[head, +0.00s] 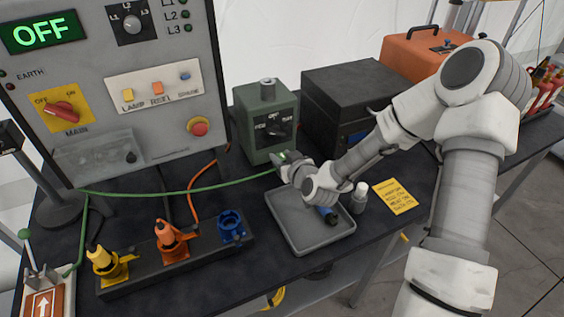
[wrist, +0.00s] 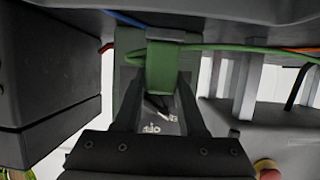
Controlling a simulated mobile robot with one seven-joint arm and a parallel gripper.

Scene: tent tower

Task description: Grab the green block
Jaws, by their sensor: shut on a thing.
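The green block (wrist: 162,68) sits between the two fingers of my gripper (wrist: 158,95) in the wrist view, and the fingers are shut on it. A green cable (head: 180,194) runs from the left to the block in the head view. There my gripper (head: 283,160) is just in front of the lower part of a green box with a knob (head: 266,115). The block is small and mostly hidden by my gripper in that view. I cannot tell whether it touches the box.
A grey tray (head: 290,238) lies below my arm, with a white bottle (head: 359,197) and a yellow note (head: 394,196) to its right. A black box (head: 345,100) stands right of the green box. Yellow (head: 106,264), orange (head: 172,240) and blue (head: 231,224) connectors stand front left.

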